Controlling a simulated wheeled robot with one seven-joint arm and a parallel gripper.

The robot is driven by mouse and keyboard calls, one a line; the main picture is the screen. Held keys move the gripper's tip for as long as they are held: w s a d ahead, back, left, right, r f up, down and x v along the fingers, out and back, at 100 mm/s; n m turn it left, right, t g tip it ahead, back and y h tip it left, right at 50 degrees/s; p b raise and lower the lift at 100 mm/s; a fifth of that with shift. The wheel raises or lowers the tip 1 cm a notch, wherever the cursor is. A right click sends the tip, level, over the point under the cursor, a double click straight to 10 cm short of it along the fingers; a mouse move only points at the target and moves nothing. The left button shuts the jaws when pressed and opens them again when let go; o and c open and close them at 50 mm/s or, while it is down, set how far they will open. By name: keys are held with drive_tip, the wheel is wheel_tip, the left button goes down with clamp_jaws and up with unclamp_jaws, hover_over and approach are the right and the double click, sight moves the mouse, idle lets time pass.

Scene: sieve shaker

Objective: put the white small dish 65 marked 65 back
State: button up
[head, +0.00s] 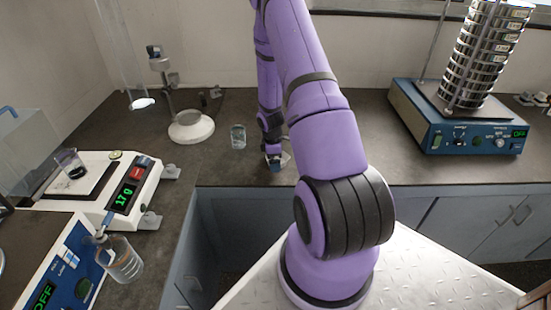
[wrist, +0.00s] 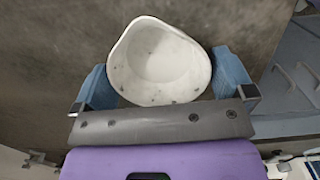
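A small white dish (wrist: 160,60) with a pouring lip fills the middle of the wrist view. A few dark specks lie on its inside, and no mark 65 can be read. My gripper (wrist: 165,80) has one blue finger against each side of the dish and looks shut on it. In the head view my gripper (head: 273,158) is low over the dark counter, near its front edge. A bit of the white dish (head: 286,158) shows beside the fingers; the rest is hidden. Whether the dish touches the counter cannot be told.
A glass beaker (head: 238,137) stands left of my gripper, with a round white-based stand (head: 191,127) beyond it. The sieve shaker (head: 460,120) stands at right. Counter between gripper and shaker is clear.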

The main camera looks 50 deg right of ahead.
drive_tip(key=w+a+r+m+t, duration=0.1)
drive_tip(key=a+r, duration=0.3)
drive_tip(key=r, duration=1)
drive_tip(key=w+a+r+m, duration=0.1)
drive_tip(key=a+r, duration=0.4)
drive_tip(key=r, duration=0.9)
drive_tip(key=s+a+r+m+t+h, duration=0.15)
drive_tip(key=s+a+r, duration=0.25)
drive_tip(key=a+r, duration=0.5)
drive_tip(key=s+a+r+m+t+y, duration=0.1)
drive_tip(key=s+a+r+m, duration=0.1)
drive_tip(key=s+a+r, duration=0.4)
drive_tip(key=s+a+r+m+t+y, duration=0.1)
drive_tip(key=s+a+r+m+t, duration=0.1)
drive_tip(key=s+a+r, duration=0.4)
drive_tip(key=s, duration=0.5)
drive_tip(key=shift+a, duration=0.3)
